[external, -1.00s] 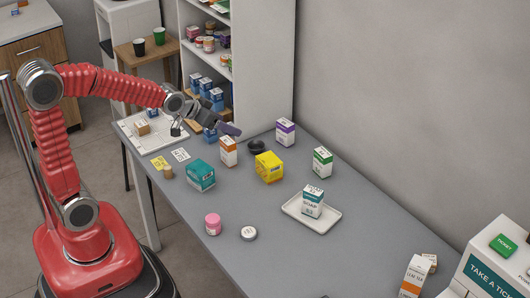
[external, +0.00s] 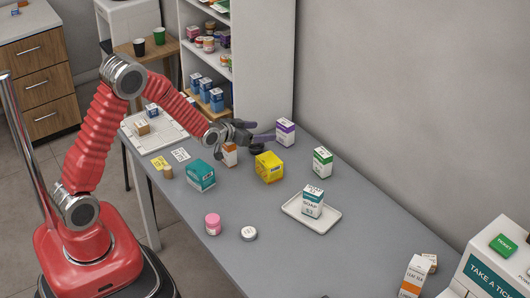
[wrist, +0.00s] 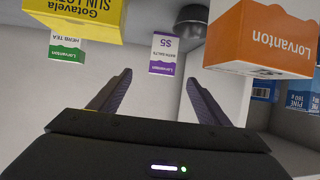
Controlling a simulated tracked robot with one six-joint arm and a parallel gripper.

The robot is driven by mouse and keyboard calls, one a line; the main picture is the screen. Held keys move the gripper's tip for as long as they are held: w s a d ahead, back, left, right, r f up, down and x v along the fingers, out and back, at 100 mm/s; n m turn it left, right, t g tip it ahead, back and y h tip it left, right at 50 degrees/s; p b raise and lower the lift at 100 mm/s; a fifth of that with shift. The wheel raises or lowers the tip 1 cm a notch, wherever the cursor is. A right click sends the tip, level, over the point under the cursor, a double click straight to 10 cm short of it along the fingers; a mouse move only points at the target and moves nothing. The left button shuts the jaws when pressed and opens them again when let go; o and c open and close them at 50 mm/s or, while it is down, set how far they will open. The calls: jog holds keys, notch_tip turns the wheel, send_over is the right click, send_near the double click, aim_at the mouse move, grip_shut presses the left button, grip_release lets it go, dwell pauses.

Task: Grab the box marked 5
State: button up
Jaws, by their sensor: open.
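The box marked $5 is a white and purple carton (external: 286,133) standing on the grey counter near the wall. In the wrist view it appears upside down (wrist: 163,54), with "$5" and "Lorvanton" legible. My gripper (external: 262,133) is open and empty, just left of the box in the external view. In the wrist view the box sits beyond and between the two fingertips (wrist: 160,84), with a gap to it. No finger visibly touches it.
An orange and white box (external: 230,156) stands below my wrist, partly hidden. A yellow box (external: 269,167) and a dark round object (external: 257,150) are close by. A green and white box (external: 322,162) stands further right. The wall is behind.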

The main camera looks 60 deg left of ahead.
aim_at(282, 131)
jog(key=shift+w+a+f, duration=0.2)
jog(key=shift+w+f, duration=0.2)
jog(key=shift+f, duration=0.35)
jog(key=shift+w, duration=0.1)
jog(key=x, duration=0.8)
jog(key=shift+w+a, duration=0.1)
jog(key=shift+w, duration=0.1)
jog(key=shift+f, duration=0.1)
jog(key=shift+x, duration=2.55)
jog(key=shift+a, duration=0.15)
jog(key=shift+c, duration=0.7)
